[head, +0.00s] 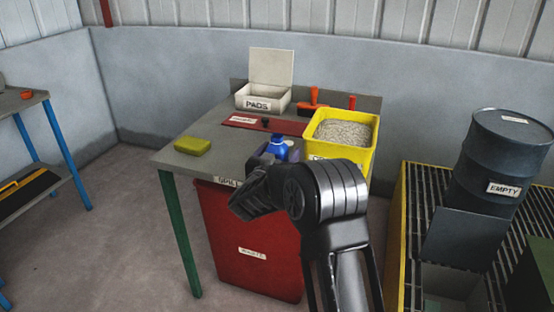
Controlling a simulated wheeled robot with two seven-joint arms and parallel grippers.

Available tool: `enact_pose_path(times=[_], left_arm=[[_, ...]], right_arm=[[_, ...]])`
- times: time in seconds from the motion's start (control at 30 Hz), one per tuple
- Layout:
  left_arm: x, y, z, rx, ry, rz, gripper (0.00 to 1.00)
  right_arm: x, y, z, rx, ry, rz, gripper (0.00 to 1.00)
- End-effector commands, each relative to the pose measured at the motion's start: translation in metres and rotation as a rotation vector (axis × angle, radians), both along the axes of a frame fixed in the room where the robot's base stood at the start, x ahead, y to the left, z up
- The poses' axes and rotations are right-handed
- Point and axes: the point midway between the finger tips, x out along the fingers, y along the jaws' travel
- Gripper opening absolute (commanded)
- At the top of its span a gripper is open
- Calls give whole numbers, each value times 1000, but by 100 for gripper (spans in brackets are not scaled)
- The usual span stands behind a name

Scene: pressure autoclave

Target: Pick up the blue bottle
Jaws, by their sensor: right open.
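My left gripper is not in view.
A yellow bin of grey granules (366,158) stands close right of the bottle. A red board (240,122) and a white PADS box (250,103) lie behind. A yellow-green sponge (192,146) is at left. A red waste bin (250,235) stands below the table's front.

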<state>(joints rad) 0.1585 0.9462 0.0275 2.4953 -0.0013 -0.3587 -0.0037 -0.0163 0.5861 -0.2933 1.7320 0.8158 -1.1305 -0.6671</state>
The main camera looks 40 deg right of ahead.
Motion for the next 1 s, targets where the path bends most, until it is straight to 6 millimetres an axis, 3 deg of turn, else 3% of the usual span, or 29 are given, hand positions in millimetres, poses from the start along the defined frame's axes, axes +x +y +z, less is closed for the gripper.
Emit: enact_pose_path(times=[0.67,1.0], left_arm=[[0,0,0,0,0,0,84],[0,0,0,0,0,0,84]], right_arm=[[3,-5,0,1,1,1,80],[3,-4,0,1,1,1,52]])
